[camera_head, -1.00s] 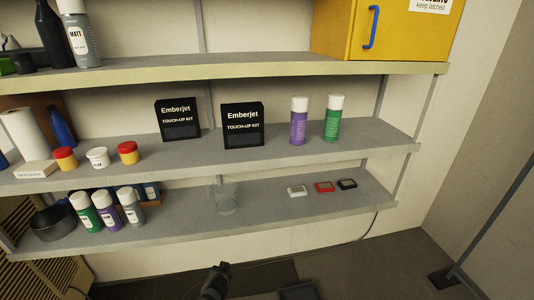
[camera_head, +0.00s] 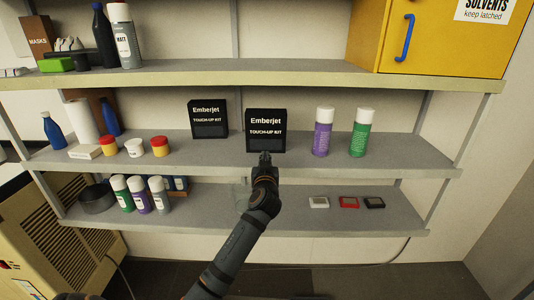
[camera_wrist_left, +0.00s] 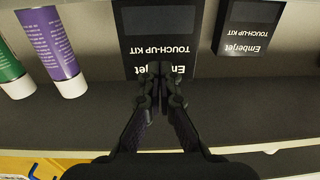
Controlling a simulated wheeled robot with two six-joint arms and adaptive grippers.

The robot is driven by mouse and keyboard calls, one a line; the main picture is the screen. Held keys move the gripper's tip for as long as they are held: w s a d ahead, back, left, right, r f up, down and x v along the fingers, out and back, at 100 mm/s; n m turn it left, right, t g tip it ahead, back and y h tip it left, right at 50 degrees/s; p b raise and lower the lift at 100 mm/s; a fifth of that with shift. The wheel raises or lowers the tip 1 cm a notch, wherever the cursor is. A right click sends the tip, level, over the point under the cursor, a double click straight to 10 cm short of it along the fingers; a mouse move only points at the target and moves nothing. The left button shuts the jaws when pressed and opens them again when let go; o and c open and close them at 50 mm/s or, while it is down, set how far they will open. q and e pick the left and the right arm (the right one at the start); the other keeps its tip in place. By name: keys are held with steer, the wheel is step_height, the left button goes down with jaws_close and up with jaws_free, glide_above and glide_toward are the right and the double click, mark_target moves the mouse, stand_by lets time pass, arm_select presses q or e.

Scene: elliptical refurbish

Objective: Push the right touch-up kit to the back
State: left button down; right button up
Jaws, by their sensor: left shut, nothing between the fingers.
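The right touch-up kit (camera_head: 266,124) is a black Emberjet box standing upright on the middle shelf. The left touch-up kit (camera_head: 209,118) is a similar black box to its left, set farther back. My left gripper (camera_head: 264,157) is shut and empty, at the lower front of the right kit. In the left wrist view, which is upside down, the shut fingertips (camera_wrist_left: 161,68) overlap the edge of the right kit (camera_wrist_left: 155,30); I cannot tell if they touch it. The left kit (camera_wrist_left: 248,25) stands apart there. My right gripper is not in view.
A purple spray can (camera_head: 322,133) and a green one (camera_head: 360,134) stand right of the right kit. Small tubs, such as a white tub (camera_head: 134,147), stand at the left. The upper shelf (camera_head: 250,83) runs above, with a yellow cabinet (camera_head: 450,45).

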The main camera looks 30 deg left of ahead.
arm_select(q)
steer(key=b+x, duration=0.2)
steer(key=x, duration=0.6)
steer(key=shift+d+f, duration=0.1)
steer(key=shift+f, duration=0.05)
steer(key=shift+w+a+b, duration=0.2)
steer(key=shift+w+b, duration=0.15)
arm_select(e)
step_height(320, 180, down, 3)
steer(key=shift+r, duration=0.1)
arm_select(q)
steer(key=shift+w+a, duration=0.1)
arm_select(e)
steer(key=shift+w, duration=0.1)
arm_select(q)
steer(key=shift+w+a, duration=0.3)
steer(key=shift+w, duration=0.25)
steer(key=shift+w+a, duration=0.15)
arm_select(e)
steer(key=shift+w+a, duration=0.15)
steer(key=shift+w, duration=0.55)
arm_select(q)
steer(key=shift+w, duration=0.1)
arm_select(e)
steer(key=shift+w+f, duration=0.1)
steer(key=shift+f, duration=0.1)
